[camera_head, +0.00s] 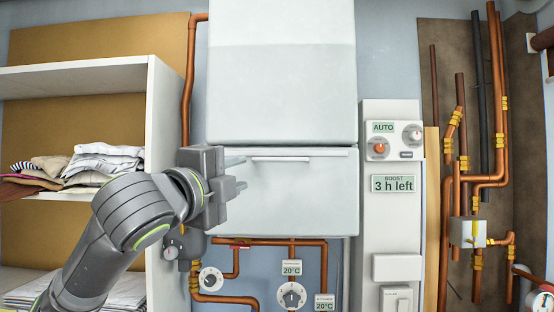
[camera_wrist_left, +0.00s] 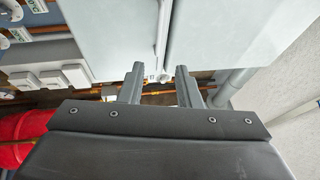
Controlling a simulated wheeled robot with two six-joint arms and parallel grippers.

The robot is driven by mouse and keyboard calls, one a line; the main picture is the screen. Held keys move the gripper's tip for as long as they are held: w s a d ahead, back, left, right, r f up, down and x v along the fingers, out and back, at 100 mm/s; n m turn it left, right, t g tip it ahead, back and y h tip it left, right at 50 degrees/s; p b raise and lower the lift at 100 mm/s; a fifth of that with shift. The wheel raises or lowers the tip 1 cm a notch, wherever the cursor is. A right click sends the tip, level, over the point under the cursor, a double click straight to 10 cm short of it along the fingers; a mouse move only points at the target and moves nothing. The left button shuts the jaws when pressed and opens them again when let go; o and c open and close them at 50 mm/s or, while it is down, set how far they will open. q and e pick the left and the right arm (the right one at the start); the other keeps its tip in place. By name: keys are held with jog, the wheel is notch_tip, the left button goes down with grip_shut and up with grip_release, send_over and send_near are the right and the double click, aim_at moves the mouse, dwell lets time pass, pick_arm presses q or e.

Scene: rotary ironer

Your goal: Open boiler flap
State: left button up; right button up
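The white boiler (camera_head: 282,70) hangs on the wall in the middle of the head view. Its lower front flap (camera_head: 290,205) is shut, with a thin bar handle (camera_head: 300,154) along its top edge. My left gripper (camera_head: 240,173) is at the flap's upper left, close to the left end of the handle. In the left wrist view my left gripper's fingers (camera_wrist_left: 159,88) are apart, with nothing gripped. The handle (camera_wrist_left: 161,45) runs away beyond them, its near end lined up with the gap. I cannot tell whether the fingers touch the flap. My right gripper is not in view.
A shelf (camera_head: 150,130) with folded clothes stands at left, behind my left arm. Copper pipes and dials (camera_head: 291,295) sit under the boiler. A control panel (camera_head: 392,185) is right of it, with more pipes (camera_head: 500,100) farther right. The space before the flap's right half is clear.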

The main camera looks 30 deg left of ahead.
aim_at(278, 160)
pick_arm(q)
jog(key=p+x, duration=0.7)
jog(key=x, duration=0.8)
jog(key=shift+w+d, duration=0.1)
jog(key=shift+w, duration=0.5)
grip_shut()
